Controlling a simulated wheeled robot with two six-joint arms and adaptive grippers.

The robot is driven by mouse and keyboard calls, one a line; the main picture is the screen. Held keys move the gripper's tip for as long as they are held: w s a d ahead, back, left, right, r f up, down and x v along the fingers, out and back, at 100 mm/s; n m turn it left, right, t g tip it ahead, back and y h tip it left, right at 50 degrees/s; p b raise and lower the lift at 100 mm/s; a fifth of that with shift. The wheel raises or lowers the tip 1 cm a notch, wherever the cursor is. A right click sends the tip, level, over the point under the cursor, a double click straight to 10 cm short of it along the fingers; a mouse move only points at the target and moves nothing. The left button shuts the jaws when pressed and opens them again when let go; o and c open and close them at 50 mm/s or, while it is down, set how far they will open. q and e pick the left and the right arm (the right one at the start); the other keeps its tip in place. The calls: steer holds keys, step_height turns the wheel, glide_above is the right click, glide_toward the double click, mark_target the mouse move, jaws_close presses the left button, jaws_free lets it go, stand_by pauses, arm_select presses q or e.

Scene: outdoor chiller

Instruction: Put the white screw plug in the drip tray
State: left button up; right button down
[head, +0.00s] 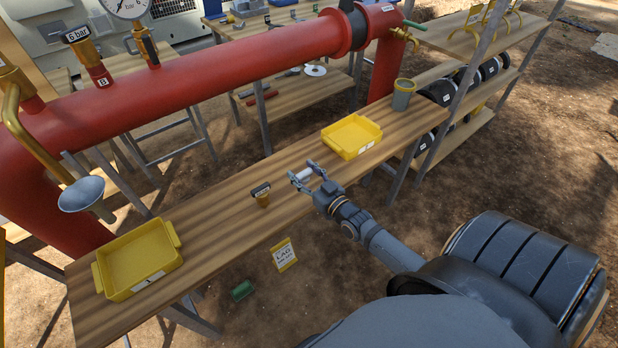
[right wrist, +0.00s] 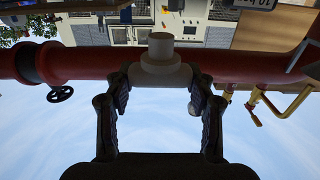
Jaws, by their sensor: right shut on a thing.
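My right gripper (head: 309,177) is shut on the white screw plug (head: 303,174) and holds it above the wooden bench (head: 215,207). In the right wrist view the plug (right wrist: 160,62) sits between the two fingertips, its narrower end pointing away from the palm. Two yellow trays stand on the bench: a larger one (head: 140,262) at the near left and a smaller one (head: 353,137) up and right of the gripper. Both look empty; their small labels cannot be read, so I cannot tell which is the drip tray. My left gripper is out of view.
A small brass fitting with a dark tag (head: 262,194) stands on the bench left of the gripper. A grey cup (head: 403,95) stands at the bench's right end. A grey funnel (head: 82,194) and a thick red pipe (head: 210,72) run behind. The bench middle is mostly clear.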

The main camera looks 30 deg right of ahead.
arm_select(q)
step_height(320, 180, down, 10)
steer(key=b, duration=0.9)
arm_select(e)
steer(key=w+d+f, duration=0.1)
steer(key=w+f, duration=0.1)
steer(key=w+d+f, duration=0.4)
steer(key=f, duration=0.1)
steer(key=shift+w+d, duration=0.15)
steer(key=shift+d, duration=0.1)
steer(key=shift+w+d+f+b, duration=0.5)
steer(key=shift+w+d+b, duration=0.1)
steer(key=shift+b, duration=0.4)
steer(key=shift+r, duration=0.15)
steer(key=shift+f+b, duration=0.25)
steer(key=shift+b, duration=0.15)
steer(key=f+b, duration=0.2)
steer(key=b, duration=0.1)
steer(key=shift+w+d+f, duration=0.25)
steer(key=shift+w+f, duration=0.05)
steer(key=shift+f, duration=0.1)
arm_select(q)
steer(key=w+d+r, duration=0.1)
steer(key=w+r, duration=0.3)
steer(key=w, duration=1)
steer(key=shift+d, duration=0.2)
arm_select(e)
steer(key=shift+f, duration=0.15)
